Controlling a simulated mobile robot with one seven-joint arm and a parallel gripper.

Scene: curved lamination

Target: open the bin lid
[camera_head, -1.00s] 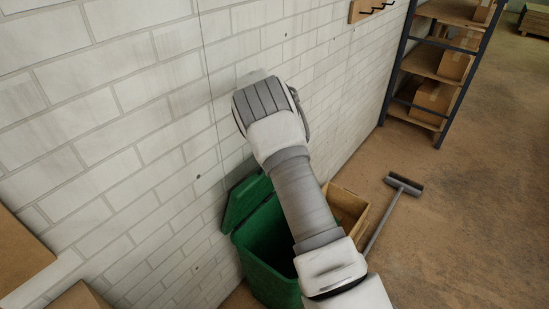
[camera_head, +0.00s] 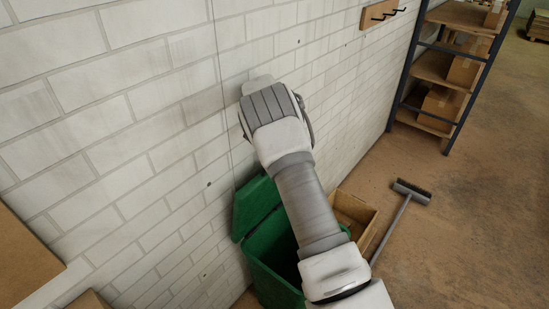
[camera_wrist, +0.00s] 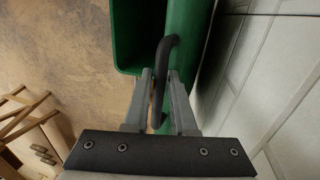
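The green bin (camera_head: 270,255) stands against the white brick wall with its mouth open. Its green lid (camera_head: 254,208) is raised and leans back toward the wall. A dark curved lid handle (camera_wrist: 166,50) runs between the two grey fingers of my gripper (camera_wrist: 160,78). The fingers are close together on either side of the handle and appear shut on it. In the head view my wrist hides the fingers and the handle.
A wooden crate (camera_head: 352,212) stands right of the bin. A broom (camera_head: 396,218) lies on the floor beyond it. A shelf (camera_head: 445,70) with cardboard boxes and a hook rail (camera_head: 380,14) are farther back. A cardboard box (camera_head: 25,255) is at lower left. The right floor is open.

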